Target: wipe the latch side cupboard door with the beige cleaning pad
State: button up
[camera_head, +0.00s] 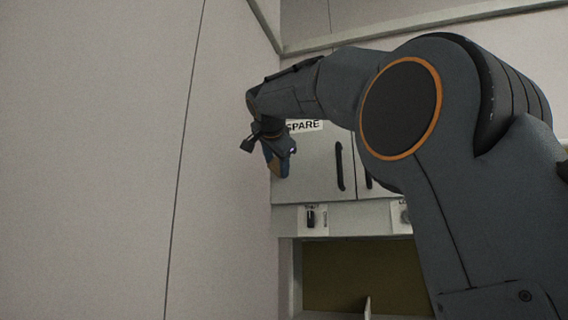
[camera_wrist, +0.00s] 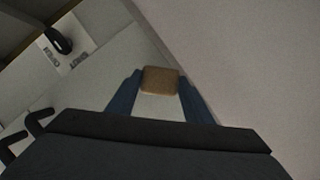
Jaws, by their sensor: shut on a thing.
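My gripper (camera_head: 277,160) is in front of the left cupboard door (camera_head: 315,175), near that door's left edge. In the wrist view my gripper (camera_wrist: 160,92) has its two blue fingers shut on the beige cleaning pad (camera_wrist: 160,80). The pad also shows as a small brownish patch in the head view (camera_head: 272,160). The left door is pale, with a partly covered label reading "SPARE" and a black bar handle (camera_head: 339,166). A second door (camera_head: 373,167) to its right is mostly hidden by my arm. I cannot tell whether the pad touches the door.
A black knob or switch (camera_head: 310,217) sits on a labelled plate below the left door; it also shows in the wrist view (camera_wrist: 58,41). An open recess (camera_head: 350,275) lies beneath. A pale wall (camera_head: 225,180) stands close at my gripper's left.

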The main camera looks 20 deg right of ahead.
jog(key=shift+a, duration=0.15)
jog(key=shift+s+a+b, duration=0.8)
jog(key=shift+s+b, duration=0.05)
jog(key=shift+s, duration=0.1)
jog(key=shift+s+a+b, duration=0.4)
jog(key=shift+s+a, duration=0.1)
jog(key=shift+s, duration=0.25)
jog(key=shift+s+a+b, duration=0.4)
jog(key=shift+s+a, duration=0.05)
jog(key=shift+s, duration=0.25)
jog(key=shift+s+a+b, duration=0.4)
jog(key=shift+s+a, duration=0.05)
jog(key=shift+s, duration=0.15)
jog(key=shift+s+a+b, duration=0.35)
jog(key=shift+s+a, duration=0.05)
jog(key=shift+s, duration=0.2)
